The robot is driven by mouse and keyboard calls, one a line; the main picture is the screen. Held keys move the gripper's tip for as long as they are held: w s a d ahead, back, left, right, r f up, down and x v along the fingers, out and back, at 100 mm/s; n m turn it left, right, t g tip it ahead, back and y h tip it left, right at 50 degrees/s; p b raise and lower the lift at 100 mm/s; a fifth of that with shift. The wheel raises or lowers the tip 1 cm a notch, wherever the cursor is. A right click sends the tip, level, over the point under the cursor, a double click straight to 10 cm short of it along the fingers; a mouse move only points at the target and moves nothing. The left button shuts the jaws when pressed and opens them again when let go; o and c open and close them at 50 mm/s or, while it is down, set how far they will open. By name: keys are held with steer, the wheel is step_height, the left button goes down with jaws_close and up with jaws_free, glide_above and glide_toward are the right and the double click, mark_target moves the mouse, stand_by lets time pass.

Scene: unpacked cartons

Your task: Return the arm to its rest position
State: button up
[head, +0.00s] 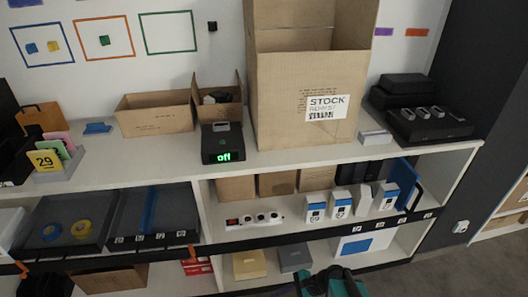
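A teal and black part of my arm (330,284) shows at the bottom edge, right of the middle, in front of the lower shelf. The frame cuts off most of it. I cannot make out two separate fingertips or anything held, so I cannot tell whether my gripper is open or shut. The rest of the arm is out of view.
A shelf unit with a white top (310,157) fills the middle. On it stand a tall STOCK carton (285,95), open smaller cartons (157,114), a black device reading "off" (222,144) and black boxes (430,122). Grey floor (450,272) is free at the lower right.

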steer(key=s+d+f+n+g+h+p, duration=0.2)
steer(key=s+f+n+g+h, duration=0.25)
steer(key=s+n, duration=0.5)
steer(key=s+d+f+n+h, duration=0.1)
steer(key=s+d+n+h, duration=0.2)
steer(key=d+n+h, duration=0.2)
steer(key=d+n, duration=0.2)
steer(key=d, duration=0.2)
steer(key=shift+s+d+f, duration=0.15)
steer(key=shift+d+f, duration=0.25)
steer(key=shift+g, duration=0.25)
stand_by(1.2)
